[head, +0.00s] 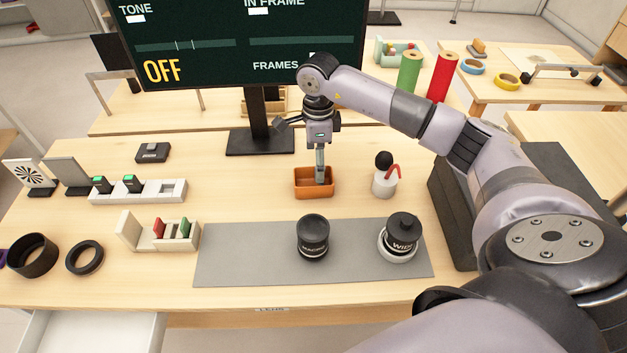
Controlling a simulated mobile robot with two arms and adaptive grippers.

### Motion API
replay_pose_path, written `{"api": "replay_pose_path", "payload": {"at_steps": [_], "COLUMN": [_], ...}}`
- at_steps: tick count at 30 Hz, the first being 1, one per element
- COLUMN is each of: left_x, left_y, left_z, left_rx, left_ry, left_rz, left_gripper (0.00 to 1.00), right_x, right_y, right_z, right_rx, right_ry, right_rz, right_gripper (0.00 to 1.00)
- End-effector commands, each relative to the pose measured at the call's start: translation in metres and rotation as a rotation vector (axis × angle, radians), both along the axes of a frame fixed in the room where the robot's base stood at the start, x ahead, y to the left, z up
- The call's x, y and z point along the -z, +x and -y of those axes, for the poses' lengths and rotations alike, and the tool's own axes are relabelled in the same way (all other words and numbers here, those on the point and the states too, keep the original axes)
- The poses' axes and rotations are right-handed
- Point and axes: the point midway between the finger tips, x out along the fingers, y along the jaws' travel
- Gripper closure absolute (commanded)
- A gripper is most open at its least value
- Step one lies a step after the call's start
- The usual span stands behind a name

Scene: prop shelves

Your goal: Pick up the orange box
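The orange box (301,190) is a small open tray standing on the wooden table, just behind the grey mat. My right gripper (320,180) points straight down over it, with the fingertips at the right part of the box, inside its outline. The fingers show as one narrow upright piece, so I cannot tell whether they are apart or closed on a wall of the box. The box looks level and rests on the table. My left gripper is not in view.
Two black lenses (313,240) (400,235) stand on the grey mat (240,255). The monitor stand (262,140) is behind.

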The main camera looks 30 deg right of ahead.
Motion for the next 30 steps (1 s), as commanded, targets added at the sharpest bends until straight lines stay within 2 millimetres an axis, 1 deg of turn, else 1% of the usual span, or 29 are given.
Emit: {"api": "replay_pose_path", "payload": {"at_steps": [1,3,9,14,18,21,27,30], "left_x": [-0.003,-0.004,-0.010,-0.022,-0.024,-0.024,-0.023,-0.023], "left_y": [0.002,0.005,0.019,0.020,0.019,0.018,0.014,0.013], "left_z": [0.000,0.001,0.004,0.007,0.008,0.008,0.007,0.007], "left_rx": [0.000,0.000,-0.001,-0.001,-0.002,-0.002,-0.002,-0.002], "left_ry": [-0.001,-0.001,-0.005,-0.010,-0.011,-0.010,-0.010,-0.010], "left_rz": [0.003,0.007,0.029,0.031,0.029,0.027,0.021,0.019], "left_gripper": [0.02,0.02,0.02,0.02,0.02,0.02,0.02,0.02], "right_x": [0.007,0.014,0.026,0.048,0.067,0.073,0.073,0.073], "right_y": [-0.001,0.000,0.000,0.001,0.002,0.002,0.002,0.002], "right_z": [-0.001,-0.001,-0.003,-0.011,-0.011,-0.011,-0.010,-0.010], "right_rx": [0.000,0.000,-0.001,0.000,0.000,-0.001,-0.001,-0.001], "right_ry": [0.001,0.002,0.000,0.002,0.001,0.001,0.000,0.000], "right_rz": [-0.003,-0.001,-0.001,-0.004,-0.002,0.000,0.001,0.001], "right_gripper": [0.18,0.18,0.18,0.18,0.18,0.18,0.18,0.25]}}
